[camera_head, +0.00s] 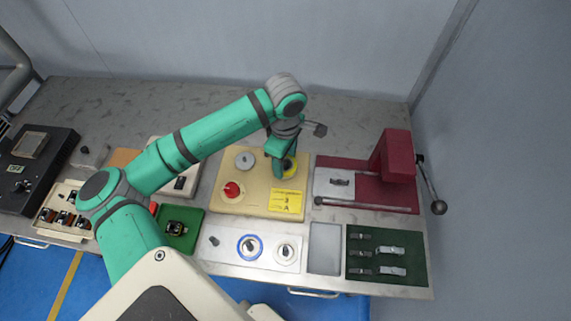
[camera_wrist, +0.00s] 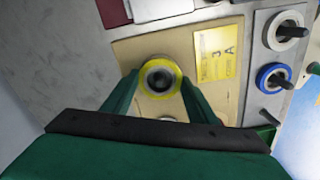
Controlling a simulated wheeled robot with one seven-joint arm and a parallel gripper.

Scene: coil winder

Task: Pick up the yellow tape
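The yellow tape (camera_wrist: 148,92) is a ring around a dark round centre on the beige panel. In the head view the yellow tape (camera_head: 291,168) is partly hidden by my gripper (camera_head: 279,163). In the wrist view my gripper (camera_wrist: 160,84) is open, with one green finger on each side of the tape. The fingertips are close to the tape's outer edge. I cannot tell whether they touch it.
The beige panel (camera_head: 233,198) also has a red knob (camera_head: 232,190) and a yellow label (camera_head: 286,201). Blue (camera_head: 249,248) and white (camera_head: 287,251) rolls stand in front. A dark red press (camera_head: 394,157) with a lever stands to the right.

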